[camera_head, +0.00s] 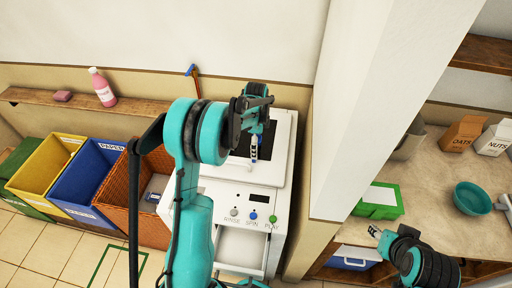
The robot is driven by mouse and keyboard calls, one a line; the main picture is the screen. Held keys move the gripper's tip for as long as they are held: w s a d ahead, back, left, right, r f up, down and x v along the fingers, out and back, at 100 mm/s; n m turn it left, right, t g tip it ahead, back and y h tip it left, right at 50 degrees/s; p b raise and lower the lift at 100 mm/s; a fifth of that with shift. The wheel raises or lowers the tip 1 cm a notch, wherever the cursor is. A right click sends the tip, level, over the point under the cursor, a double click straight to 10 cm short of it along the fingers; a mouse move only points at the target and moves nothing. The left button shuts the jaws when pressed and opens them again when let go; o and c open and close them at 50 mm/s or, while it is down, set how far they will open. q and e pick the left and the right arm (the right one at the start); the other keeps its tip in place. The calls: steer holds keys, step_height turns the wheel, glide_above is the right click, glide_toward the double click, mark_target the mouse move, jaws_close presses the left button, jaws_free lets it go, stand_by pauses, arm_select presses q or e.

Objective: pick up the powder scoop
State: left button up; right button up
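I cannot clearly make out a powder scoop in the head view. My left gripper (254,150) is over the top of the white washing machine (285,150). A slim white and blue part hangs below its dark wrist, and I cannot tell whether this is only fingers or also something held. My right gripper (375,231) is at the lower right, near the front edge of the counter (440,165). Its small tip is too small to read as open or shut. My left arm hides part of the machine's left side.
A wall pillar (375,100) separates machine and counter. The counter holds a green box (378,207), an oats carton (462,132), a nuts carton (496,138) and a teal bowl (471,198). Yellow (42,165) and blue bins (88,180) and a wicker basket (118,200) stand left. A pink bottle (103,88) sits on a ledge.

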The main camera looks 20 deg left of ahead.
arm_select(q)
step_height(320, 180, down, 4)
steer(key=shift+a+r+b, duration=0.1)
steer(key=shift+r+b, duration=0.05)
steer(key=shift+b, duration=0.3)
steer(key=c, duration=0.9)
steer(key=shift+c, duration=0.2)
steer(key=shift+r, duration=0.2)
step_height(320, 180, up, 4)
steer(key=shift+r+p, duration=0.2)
steer(key=shift+p, duration=0.6)
steer(key=s+d+r+p, duration=0.2)
steer(key=d+r, duration=0.4)
steer(key=d, duration=0.5)
steer(key=shift+s+d+r, duration=0.15)
steer(key=shift+s, duration=0.5)
